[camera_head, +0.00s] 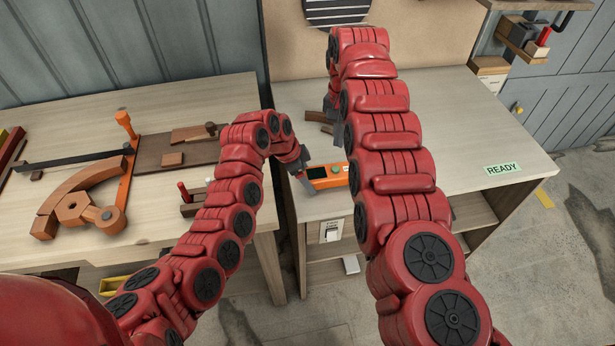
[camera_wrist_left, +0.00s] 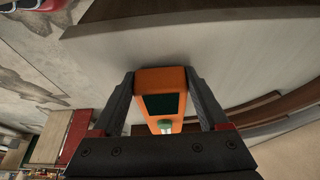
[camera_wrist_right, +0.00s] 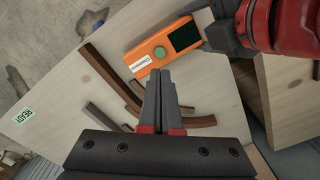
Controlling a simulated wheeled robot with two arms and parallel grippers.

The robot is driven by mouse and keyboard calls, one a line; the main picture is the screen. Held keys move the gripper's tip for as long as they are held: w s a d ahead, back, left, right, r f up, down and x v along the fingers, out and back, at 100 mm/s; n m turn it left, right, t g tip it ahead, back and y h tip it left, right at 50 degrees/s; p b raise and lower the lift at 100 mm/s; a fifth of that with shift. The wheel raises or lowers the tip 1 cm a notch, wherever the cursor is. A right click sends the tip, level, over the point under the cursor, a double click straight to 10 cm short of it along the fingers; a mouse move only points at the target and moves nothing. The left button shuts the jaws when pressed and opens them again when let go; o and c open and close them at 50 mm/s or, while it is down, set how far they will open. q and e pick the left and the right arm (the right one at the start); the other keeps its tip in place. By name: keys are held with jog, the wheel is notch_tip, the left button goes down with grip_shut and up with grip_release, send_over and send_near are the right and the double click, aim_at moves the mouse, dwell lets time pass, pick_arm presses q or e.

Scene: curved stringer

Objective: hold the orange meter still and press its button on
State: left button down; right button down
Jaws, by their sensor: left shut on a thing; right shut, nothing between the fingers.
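The orange meter (camera_head: 341,182) lies on the right-hand workbench near its left front corner. In the left wrist view the meter (camera_wrist_left: 176,77) sits between the two fingers of my left gripper (camera_head: 303,174), which is shut on it. Its screen (camera_wrist_left: 163,104) is dark. The round green button (camera_wrist_right: 159,52) shows in the right wrist view, with a white label beside it. My right gripper (camera_wrist_right: 165,76) is shut and empty, its tips beside the label end of the meter, apart from the button as far as I can tell. In the head view my right arm partly hides the meter.
Curved brown wooden strips (camera_wrist_right: 108,72) lie on the bench beside the meter. A green READY label (camera_head: 501,168) is at the bench's right. The left table (camera_head: 85,123) holds a wooden curved piece (camera_head: 82,190) and an orange clamp (camera_head: 131,150). The bench's right top is clear.

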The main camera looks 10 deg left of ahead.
aim_at(338, 173)
jog(key=w+d+f+m+t+y, duration=0.2)
jog(key=w+m+t, duration=0.3)
jog(key=m, duration=0.4)
jog(key=s+a+r+m+t+y, duration=0.1)
jog(key=s+r+m+t+y, duration=0.15)
jog(key=s+m, duration=0.45)
jog(key=shift+m+t, duration=0.25)
jog(key=shift+m, duration=0.35)
jog(key=shift+w+a+f, duration=0.1)
jog(key=shift+w+f, duration=0.1)
jog(key=shift+f, duration=1.3)
jog(key=shift+w+d+f, duration=0.1)
jog(key=shift+w+f, duration=0.05)
jog(key=shift+f, duration=1.3)
jog(key=shift+w+a+f, duration=0.1)
jog(key=shift+w+f, duration=0.1)
jog(key=shift+f, duration=1.3)
